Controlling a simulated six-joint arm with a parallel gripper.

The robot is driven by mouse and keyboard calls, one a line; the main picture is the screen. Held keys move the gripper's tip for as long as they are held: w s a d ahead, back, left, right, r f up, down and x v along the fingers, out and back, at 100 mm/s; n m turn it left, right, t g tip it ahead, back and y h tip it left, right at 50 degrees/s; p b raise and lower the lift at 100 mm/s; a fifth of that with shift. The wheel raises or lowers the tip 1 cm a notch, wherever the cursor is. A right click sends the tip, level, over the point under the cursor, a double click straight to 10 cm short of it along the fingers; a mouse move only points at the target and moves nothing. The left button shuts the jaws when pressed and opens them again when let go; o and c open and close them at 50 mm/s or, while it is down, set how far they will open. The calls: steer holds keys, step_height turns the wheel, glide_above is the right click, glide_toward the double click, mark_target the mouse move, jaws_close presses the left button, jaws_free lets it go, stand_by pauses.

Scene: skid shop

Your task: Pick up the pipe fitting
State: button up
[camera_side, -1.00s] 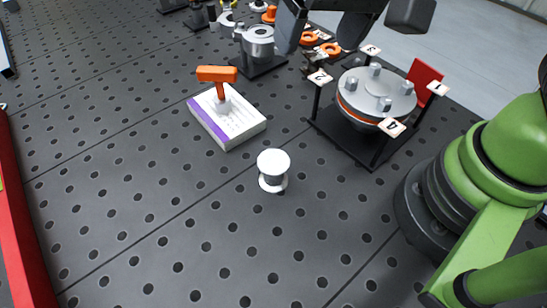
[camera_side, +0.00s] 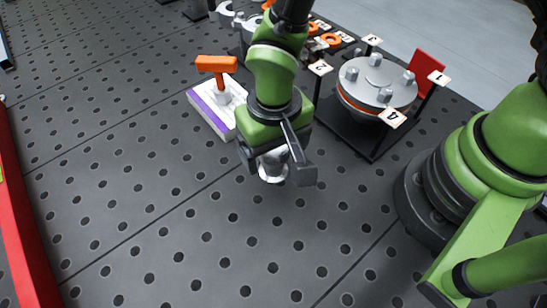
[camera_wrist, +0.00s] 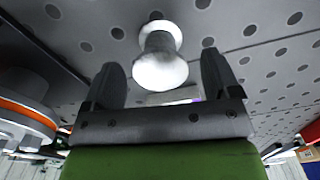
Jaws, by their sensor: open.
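The pipe fitting is a small white-silver spool shape (camera_side: 272,168) standing on the perforated table. In the side view my gripper (camera_side: 278,170) is low over it, and the hand hides its top. In the wrist view the fitting (camera_wrist: 160,62) shows between the two dark fingers of my gripper (camera_wrist: 162,75). The fingers are spread, with a gap on each side of the fitting. I cannot tell how far down the fingers reach along it.
An orange-handled tool (camera_side: 217,68) stands on a white and purple box (camera_side: 212,112) behind left. A flange stand with numbered tags (camera_side: 372,140) is at the right. A red rail (camera_side: 22,245) runs along the left. The front table area is clear.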

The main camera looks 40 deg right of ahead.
mark_target(273, 152)
steer(key=shift+f, duration=2)
steer(key=c, duration=1.1)
steer(key=shift+o, duration=0.2)
steer(key=shift+r, duration=0.15)
